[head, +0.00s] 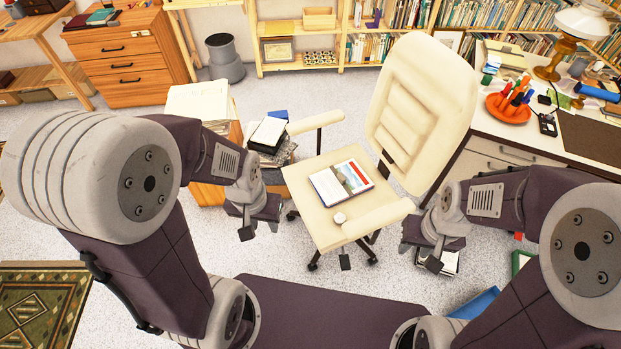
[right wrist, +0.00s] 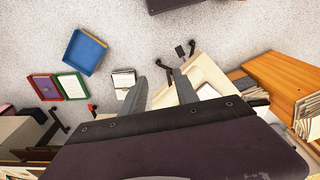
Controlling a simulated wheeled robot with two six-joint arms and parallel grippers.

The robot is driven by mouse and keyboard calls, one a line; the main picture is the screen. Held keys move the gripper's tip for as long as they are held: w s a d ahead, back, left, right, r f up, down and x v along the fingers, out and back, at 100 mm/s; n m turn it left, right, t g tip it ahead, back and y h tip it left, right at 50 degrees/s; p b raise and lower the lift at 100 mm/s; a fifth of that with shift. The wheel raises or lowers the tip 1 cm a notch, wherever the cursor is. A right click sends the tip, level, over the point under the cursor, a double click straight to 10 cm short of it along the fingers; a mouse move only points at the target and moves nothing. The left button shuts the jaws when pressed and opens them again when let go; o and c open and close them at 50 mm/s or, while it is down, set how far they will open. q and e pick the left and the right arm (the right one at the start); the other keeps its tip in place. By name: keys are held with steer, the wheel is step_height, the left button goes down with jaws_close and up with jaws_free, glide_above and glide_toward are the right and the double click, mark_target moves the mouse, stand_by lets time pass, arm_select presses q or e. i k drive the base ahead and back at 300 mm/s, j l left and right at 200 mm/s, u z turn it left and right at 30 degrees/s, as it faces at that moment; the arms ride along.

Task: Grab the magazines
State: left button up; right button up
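A magazine or thin stack with a white, grey and red cover (head: 341,182) lies flat on the cream chair seat (head: 325,225). A paler stack of papers or magazines (head: 450,263) lies on the floor, partly hidden behind my right gripper (head: 420,256); it also shows in the right wrist view (right wrist: 124,80). My right gripper is open and empty, its fingers apart in the right wrist view (right wrist: 159,88). My left gripper (head: 260,229) is left of the chair seat, its fingers apart and empty. Another pile (head: 268,134) with a white top stands behind it.
The chair's armrest (head: 378,218) and backrest (head: 422,95) rise beside the seat. A desk (head: 520,150) with pens and a lamp is at right. Blue (right wrist: 85,52), green (right wrist: 72,86) and red (right wrist: 46,88) trays lie on the floor. Carpet around the chair is partly clear.

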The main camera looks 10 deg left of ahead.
mark_target(335, 185)
steer(key=k+j+z, duration=0.5)
steer(key=k+j, duration=0.65)
steer(key=k+j+z, duration=0.1)
steer(key=j, duration=0.3)
steer(key=k+j+z, duration=0.1)
steer(key=j, duration=0.25)
steer(key=k+j+z, duration=0.1)
steer(key=j, duration=0.3)
steer(key=k+j+z, duration=0.1)
steer(key=j, duration=0.25)
steer(key=k+j+z, duration=0.1)
steer(key=j, duration=0.25)
steer(key=k+j+z, duration=0.1)
steer(key=k+j, duration=0.15)
steer(key=i+j+z, duration=0.15)
steer(key=j, duration=0.45)
steer(key=i+j+z, duration=0.15)
steer(key=j, duration=0.45)
steer(key=j+z, duration=0.15)
steer(key=j, duration=0.45)
steer(key=i+j+z, duration=0.3)
steer(key=i, duration=0.35)
steer(key=i+j+z, duration=0.3)
steer(key=i+j, duration=0.3)
steer(key=i+j+z, duration=0.25)
steer(key=i, duration=0.55)
steer(key=l, duration=0.15)
